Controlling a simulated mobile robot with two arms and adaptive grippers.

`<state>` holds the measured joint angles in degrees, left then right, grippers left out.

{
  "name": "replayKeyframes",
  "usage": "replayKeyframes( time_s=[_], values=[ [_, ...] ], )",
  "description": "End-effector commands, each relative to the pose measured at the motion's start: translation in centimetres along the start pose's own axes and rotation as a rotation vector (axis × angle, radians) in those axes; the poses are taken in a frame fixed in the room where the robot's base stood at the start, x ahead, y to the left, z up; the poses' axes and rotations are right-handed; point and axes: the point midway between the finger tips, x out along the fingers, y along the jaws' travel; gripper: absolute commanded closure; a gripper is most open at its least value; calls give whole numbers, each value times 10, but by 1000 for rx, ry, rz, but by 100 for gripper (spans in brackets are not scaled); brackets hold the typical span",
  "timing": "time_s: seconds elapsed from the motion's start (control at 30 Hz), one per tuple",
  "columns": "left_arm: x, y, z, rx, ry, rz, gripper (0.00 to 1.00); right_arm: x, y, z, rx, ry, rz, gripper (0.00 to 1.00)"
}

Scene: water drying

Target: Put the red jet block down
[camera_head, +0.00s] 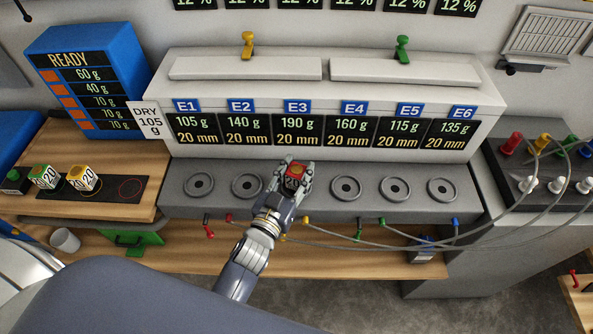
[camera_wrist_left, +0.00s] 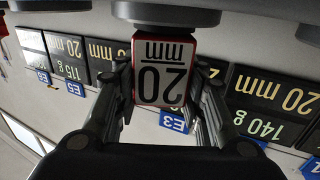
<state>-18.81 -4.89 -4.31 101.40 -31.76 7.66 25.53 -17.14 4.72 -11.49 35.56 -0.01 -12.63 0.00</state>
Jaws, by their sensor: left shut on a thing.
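The red jet block (camera_head: 295,170) is between the fingers of my left gripper (camera_head: 293,180), which is shut on it. The gripper is over the grey ledge (camera_head: 321,191), below the E3 display (camera_head: 297,132), and hides the round seat there. In the left wrist view, which is upside down, the block (camera_wrist_left: 162,72) shows a white "20 mm" face with red edges. It is close to a dark round seat (camera_wrist_left: 165,15); I cannot tell whether they touch. My right gripper is not in view.
Bare ringed seats show under E1 (camera_head: 199,185), E2 (camera_head: 248,185) and E4 (camera_head: 346,188). A black strip (camera_head: 108,188) at left holds several blocks and an empty red circle. Cables (camera_head: 400,246) run along the ledge's front.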

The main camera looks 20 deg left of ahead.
Motion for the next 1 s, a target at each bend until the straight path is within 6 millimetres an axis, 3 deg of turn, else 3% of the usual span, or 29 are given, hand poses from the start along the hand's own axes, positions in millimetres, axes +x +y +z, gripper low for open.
replayKeyframes(
  time_s=[0.17, 0.2, 0.27, 0.3, 0.7, 1.0],
  values=[
    [0, 0, 3, 0, 1, 0, 90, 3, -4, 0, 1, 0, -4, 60],
    [0, 0, 3, 0, 0, 0, 58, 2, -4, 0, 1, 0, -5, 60],
    [0, 0, 3, 0, 0, 0, 44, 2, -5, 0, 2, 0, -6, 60],
    [0, 0, 3, 0, 0, 0, 42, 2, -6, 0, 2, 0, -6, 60],
    [-1, 0, -2, 0, -1, 0, 42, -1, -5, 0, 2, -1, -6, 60],
    [-46, 0, 3, 0, -5, 0, 42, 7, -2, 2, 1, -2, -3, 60]
  ],
)
